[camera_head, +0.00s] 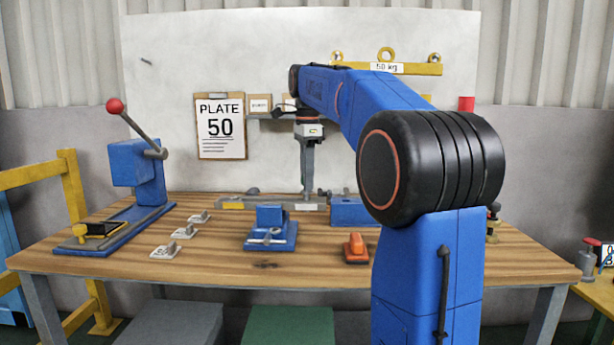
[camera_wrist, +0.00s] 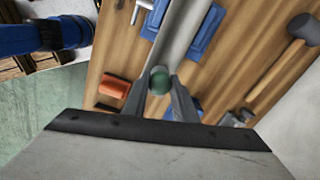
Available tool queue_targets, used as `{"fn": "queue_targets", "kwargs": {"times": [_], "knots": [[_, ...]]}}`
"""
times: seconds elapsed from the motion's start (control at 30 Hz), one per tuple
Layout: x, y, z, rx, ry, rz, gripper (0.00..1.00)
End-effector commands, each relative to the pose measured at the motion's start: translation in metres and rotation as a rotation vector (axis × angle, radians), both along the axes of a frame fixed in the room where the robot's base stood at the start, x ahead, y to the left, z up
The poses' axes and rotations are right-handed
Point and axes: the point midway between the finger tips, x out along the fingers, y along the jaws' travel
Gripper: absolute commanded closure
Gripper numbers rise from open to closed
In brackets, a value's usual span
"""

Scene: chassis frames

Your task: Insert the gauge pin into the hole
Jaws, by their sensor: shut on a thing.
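My gripper (camera_head: 307,184) points down over the back middle of the workbench. In the wrist view its two fingers (camera_wrist: 160,92) are closed on the gauge pin, whose round green end (camera_wrist: 159,80) shows between them. The pin's lower part cannot be made out. A long grey bar (camera_head: 270,204) with a yellow label lies below and behind the gripper tip; what looks like the same bar (camera_wrist: 184,35) runs up from the pin in the wrist view. The hole is not visible, and I cannot tell whether the pin touches the bar.
A blue fixture (camera_head: 270,235) and an orange piece (camera_head: 356,249) stand in front of the gripper. A blue block (camera_head: 352,211) is close at its right. A blue lever press (camera_head: 137,165) and several small tags (camera_head: 183,231) are at left.

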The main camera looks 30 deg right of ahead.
Motion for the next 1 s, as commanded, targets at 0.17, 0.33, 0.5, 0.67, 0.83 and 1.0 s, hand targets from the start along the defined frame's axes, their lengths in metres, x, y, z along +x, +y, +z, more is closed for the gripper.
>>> {"fn": "queue_targets", "kwargs": {"times": [0.17,0.33,0.5,0.67,0.83,1.0], "knots": [[0.000,0.000,-0.004,0.000,0.000,0.000,1.00],[0.000,0.000,-0.007,0.000,0.000,0.000,1.00],[0.000,0.000,-0.010,0.000,0.000,0.000,1.00],[0.000,0.000,-0.014,0.000,0.001,0.000,1.00],[0.000,0.000,-0.017,0.000,0.000,0.000,1.00],[0.000,0.000,-0.017,0.000,0.000,0.000,0.53]]}}
